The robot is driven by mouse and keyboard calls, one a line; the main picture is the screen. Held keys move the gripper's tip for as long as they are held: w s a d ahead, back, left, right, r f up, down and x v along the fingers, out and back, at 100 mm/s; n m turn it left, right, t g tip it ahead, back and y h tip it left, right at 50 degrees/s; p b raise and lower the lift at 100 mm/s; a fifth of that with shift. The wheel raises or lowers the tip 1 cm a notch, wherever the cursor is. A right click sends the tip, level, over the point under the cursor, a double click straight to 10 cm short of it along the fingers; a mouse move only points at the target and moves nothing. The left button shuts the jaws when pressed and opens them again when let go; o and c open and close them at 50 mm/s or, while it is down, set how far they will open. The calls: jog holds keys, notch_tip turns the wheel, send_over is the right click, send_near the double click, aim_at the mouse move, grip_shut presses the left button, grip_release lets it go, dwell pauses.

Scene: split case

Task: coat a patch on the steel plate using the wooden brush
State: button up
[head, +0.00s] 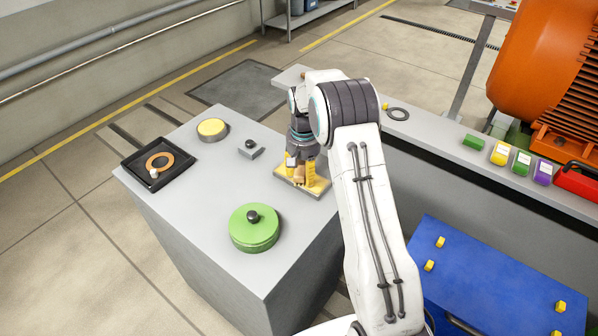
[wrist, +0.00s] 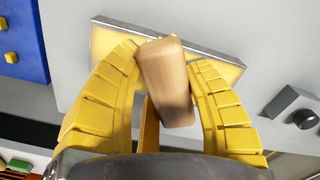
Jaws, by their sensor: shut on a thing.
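The steel plate (head: 321,186) lies near the right edge of the grey worktop. Its top shows yellow inside a grey metal rim, and it also shows in the wrist view (wrist: 222,72). My gripper (head: 299,180) is over the plate, pointing down. In the wrist view its yellow fingers (wrist: 168,62) are shut around the wooden brush (wrist: 167,82), whose pale handle is slightly tilted. The handle and fingers hide the brush's lower end, so I cannot tell whether it touches the plate.
A green lidded pot (head: 254,232) stands at the front of the worktop. A grey block with a black knob (head: 250,150), a yellow-topped disc (head: 212,129) and a black tray (head: 176,180) with an orange ring stand left. A blue case (head: 480,275) is at right.

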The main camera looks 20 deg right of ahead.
aim_at(316, 185)
jog(key=shift+s+d+f+b, duration=0.1)
jog(key=shift+s+d+b, duration=0.55)
jog(key=shift+s, duration=0.3)
jog(key=shift+s+d+b, duration=0.5)
jog(key=shift+s+d, duration=0.1)
jog(key=shift+s, duration=0.35)
jog(key=shift+s+d+b, duration=0.3)
jog(key=shift+s+d, duration=0.15)
jog(key=shift+s, duration=0.25)
jog(key=shift+s+d+b, duration=0.25)
jog(key=shift+s+d, duration=0.2)
jog(key=shift+s, duration=0.2)
jog(key=shift+r, duration=0.25)
jog(key=shift+r+p, duration=2.3)
jog(key=shift+r, duration=0.65)
jog(key=shift+r, duration=0.1)
jog(key=shift+r+p, duration=1.15)
jog(key=shift+r, duration=0.25)
